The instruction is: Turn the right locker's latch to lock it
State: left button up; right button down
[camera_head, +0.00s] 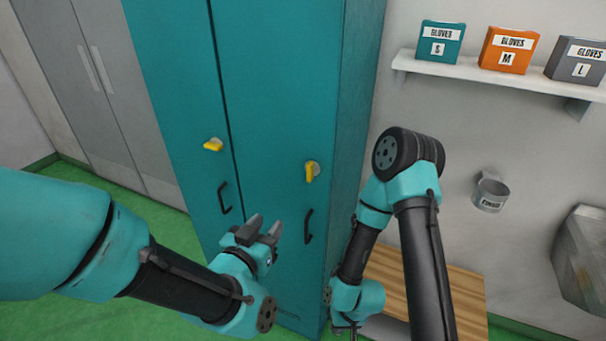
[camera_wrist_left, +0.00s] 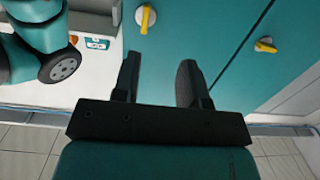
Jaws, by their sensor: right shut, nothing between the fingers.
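The right locker door (camera_head: 275,100) is teal and shut. Its latch (camera_head: 310,172) is a yellow handle on a round grey base, pointing nearly straight down. In the left wrist view this latch (camera_wrist_left: 145,18) is at the top, beyond the fingers. My left gripper (camera_head: 262,230) is open and empty, below and left of the latch and clear of it. Its two dark fingers (camera_wrist_left: 158,82) stand apart in the left wrist view. My right gripper (camera_head: 345,329) is low beside the locker, only partly visible at the bottom edge.
The left locker's latch (camera_head: 213,144) is turned nearly sideways. Black door handles (camera_head: 308,226) project below the latches. My right arm stands beside the locker, over a wooden bench (camera_head: 465,295). A shelf (camera_head: 455,68) with glove boxes is on the wall.

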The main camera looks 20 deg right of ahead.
pick_arm(q)
jog(key=r, duration=0.1)
jog(key=s+d+r, duration=0.1)
jog(key=shift+s+r+t+h, duration=0.25)
jog(key=shift+r+t+h, duration=0.05)
jog(key=shift+r+h, duration=0.1)
jog(key=shift+w+d, duration=0.1)
jog(key=shift+d, duration=0.05)
